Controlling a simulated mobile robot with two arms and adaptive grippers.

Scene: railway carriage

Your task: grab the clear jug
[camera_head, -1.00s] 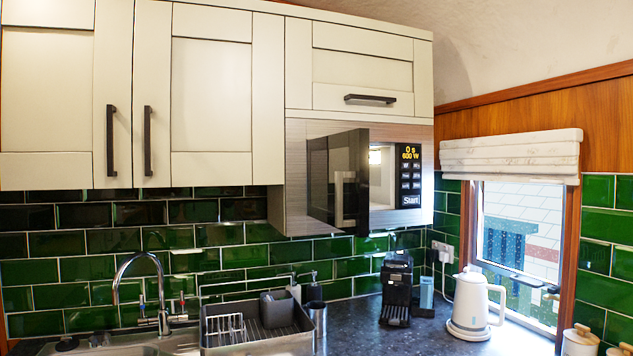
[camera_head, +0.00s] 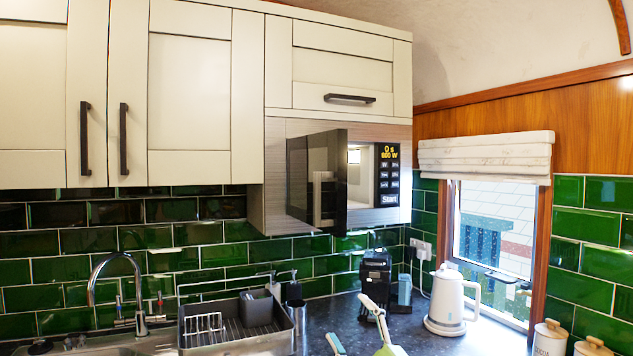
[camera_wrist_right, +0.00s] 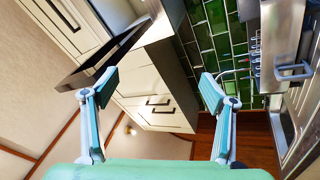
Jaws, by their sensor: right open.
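I cannot make out a clear jug in either view. My right gripper (camera_head: 355,322) rises into the bottom of the head view, in front of the dark worktop, left of the white kettle. Its pale green and white fingers are apart. In the right wrist view the same gripper (camera_wrist_right: 158,90) is open, with nothing between its fingers. The microwave (camera_head: 388,218) hangs under the wall cabinets with its dark door (camera_head: 317,180) swung open; what is inside is mostly hidden by the door. My left gripper is not in view.
On the worktop are a grey dish rack (camera_head: 240,335), a black coffee machine (camera_head: 375,272), a white kettle (camera_head: 447,300) and pale canisters (camera_head: 550,340). A tap (camera_head: 137,290) stands at the sink. The open microwave door juts out. A window (camera_head: 492,245) is at the right.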

